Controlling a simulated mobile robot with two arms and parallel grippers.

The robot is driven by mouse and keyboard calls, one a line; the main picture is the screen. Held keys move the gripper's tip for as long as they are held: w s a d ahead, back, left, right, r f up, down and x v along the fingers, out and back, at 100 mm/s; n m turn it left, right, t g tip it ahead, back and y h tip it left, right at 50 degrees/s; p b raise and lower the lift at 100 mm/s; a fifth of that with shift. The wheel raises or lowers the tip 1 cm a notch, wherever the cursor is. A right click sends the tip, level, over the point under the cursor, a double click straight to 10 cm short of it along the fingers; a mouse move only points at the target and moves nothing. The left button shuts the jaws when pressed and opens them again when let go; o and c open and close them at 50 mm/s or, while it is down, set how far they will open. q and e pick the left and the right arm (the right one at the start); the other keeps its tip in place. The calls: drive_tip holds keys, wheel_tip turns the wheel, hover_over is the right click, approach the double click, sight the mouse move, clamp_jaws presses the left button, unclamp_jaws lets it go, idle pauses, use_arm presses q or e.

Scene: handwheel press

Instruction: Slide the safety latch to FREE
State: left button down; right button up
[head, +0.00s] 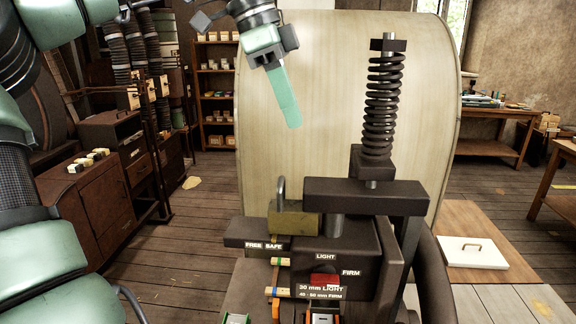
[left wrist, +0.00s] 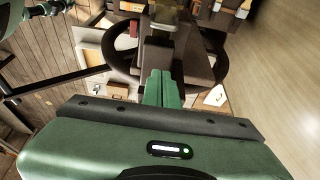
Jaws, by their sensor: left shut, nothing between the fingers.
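The safety latch (head: 293,220) is a brass block with a grey upright loop, on a dark bar (head: 240,233) at the front of the press. The bar is labelled FREE at its left and SAFE to the right of that. The latch sits at the SAFE end, clear of the FREE label. My left gripper (head: 291,118) is shut and empty, with its green fingers pointing down. In the picture it is above the latch and apart from it. Its fingers (left wrist: 160,88) also show in the left wrist view. My right gripper is not in view.
A coiled spring column (head: 383,105) and a dark crossbeam (head: 355,194) stand right of the latch. A large pale drum (head: 330,90) is behind. A dark handwheel (left wrist: 110,60) shows in the left wrist view.

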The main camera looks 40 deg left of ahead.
sight(317, 183)
use_arm(q)
drive_tip(key=p+x, duration=0.3)
drive_tip(key=x, duration=0.6)
drive_tip(key=shift+w+d+f, duration=0.1)
drive_tip(key=shift+f, duration=0.25)
drive_tip(key=shift+s+a+f+p, duration=0.25)
drive_tip(key=shift+s+a+p, duration=0.75)
drive_tip(key=shift+a, duration=0.2)
drive_tip(key=shift+s+a+f, duration=0.2)
drive_tip(key=shift+s+a, duration=0.1)
drive_tip(key=shift+a, duration=0.05)
drive_tip(key=shift+w+d, duration=0.1)
